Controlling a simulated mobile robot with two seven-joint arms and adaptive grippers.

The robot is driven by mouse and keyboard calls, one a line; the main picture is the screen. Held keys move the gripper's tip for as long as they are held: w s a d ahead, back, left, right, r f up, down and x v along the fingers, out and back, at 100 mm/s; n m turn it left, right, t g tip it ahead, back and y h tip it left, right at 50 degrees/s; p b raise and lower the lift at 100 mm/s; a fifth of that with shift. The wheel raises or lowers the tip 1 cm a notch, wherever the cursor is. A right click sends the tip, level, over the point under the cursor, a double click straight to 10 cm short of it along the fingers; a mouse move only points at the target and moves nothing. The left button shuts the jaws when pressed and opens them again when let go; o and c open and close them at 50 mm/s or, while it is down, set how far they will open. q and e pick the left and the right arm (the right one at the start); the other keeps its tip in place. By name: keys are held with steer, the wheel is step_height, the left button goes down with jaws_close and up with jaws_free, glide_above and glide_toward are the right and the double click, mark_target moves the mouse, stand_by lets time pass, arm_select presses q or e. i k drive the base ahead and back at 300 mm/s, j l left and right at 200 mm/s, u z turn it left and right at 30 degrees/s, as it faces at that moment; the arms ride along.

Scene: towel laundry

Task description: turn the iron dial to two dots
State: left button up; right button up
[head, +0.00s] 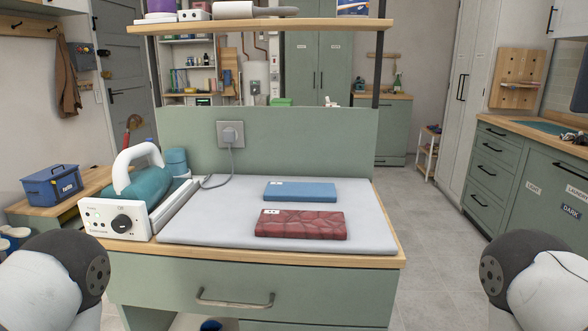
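A teal iron (148,186) with a white arched handle stands at the left end of the worktop. A white control panel (103,214) faces me at its front. The panel has a round black dial (122,223) with small marks around it, too small to read, so I cannot tell which setting it points to. Neither gripper shows in the head view; only my arm links show in the lower left and lower right corners, both apart from the iron.
A grey ironing pad (200,229) covers most of the worktop, with a folded blue towel (300,191) and a folded red towel (300,224) on it. A grey cord runs to a plug (230,134) on the green back panel. A wooden shelf (270,25) hangs above.

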mark_target(121, 223)
steer(key=u, duration=1.1)
